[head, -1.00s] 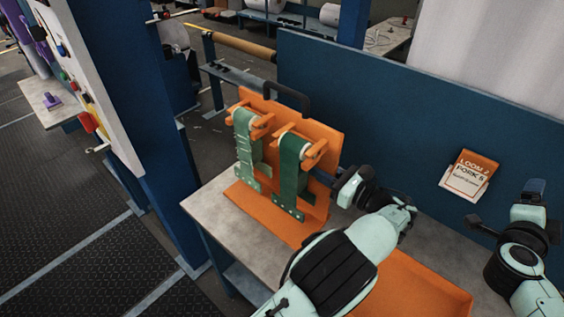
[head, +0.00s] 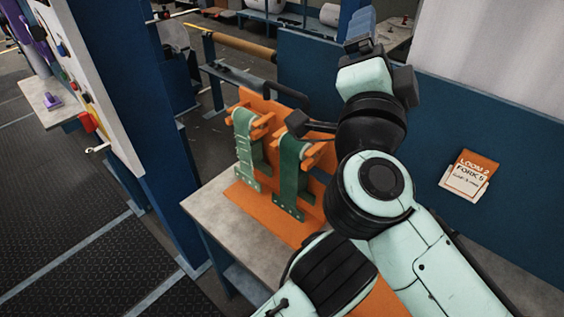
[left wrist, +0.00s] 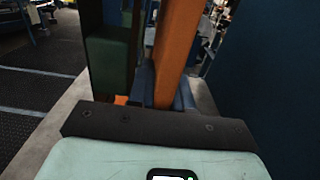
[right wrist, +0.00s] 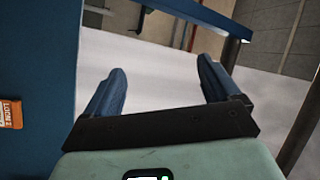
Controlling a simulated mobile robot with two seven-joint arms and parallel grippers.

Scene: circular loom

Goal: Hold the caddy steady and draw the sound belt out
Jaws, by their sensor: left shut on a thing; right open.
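I cannot tell which is sound. My left gripper is shut on the caddy's edge, the orange upright (left wrist: 178,45) between its blue fingers (left wrist: 164,82).
The grey bench top (head: 212,208) shows at left. A blue panel (head: 500,160) stands behind the bench and carries a sign card (head: 467,177) reading LOOM 2. A blue post (head: 160,150) rises left of the bench. My right arm covers the bench's right part.

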